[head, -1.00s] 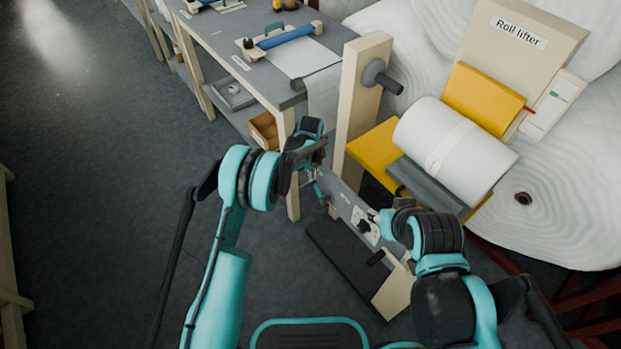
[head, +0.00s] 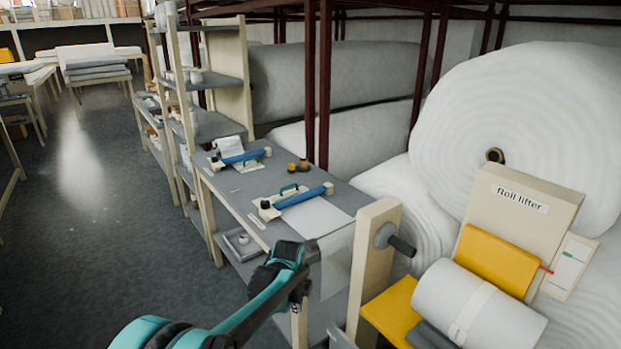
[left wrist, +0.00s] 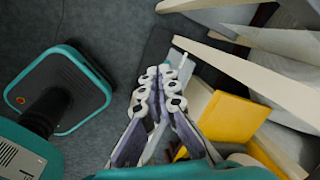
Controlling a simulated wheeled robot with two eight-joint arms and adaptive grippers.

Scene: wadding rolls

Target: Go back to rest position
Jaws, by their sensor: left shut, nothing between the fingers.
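My left arm comes in from the bottom left of the head view. Its dark gripper end (head: 297,292) is in front of the worktable's near corner, left of the wooden post with the crank. In the left wrist view my left gripper (left wrist: 163,90) has its fingers together with nothing between them. My right gripper is in neither view.
A grey worktable (head: 246,199) carries blue rollers and paper. The roll lifter (head: 522,215) holds a strapped white roll (head: 478,307) by a yellow plate. Big wadding rolls (head: 525,110) stand behind. The floor aisle (head: 100,215) at left is clear.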

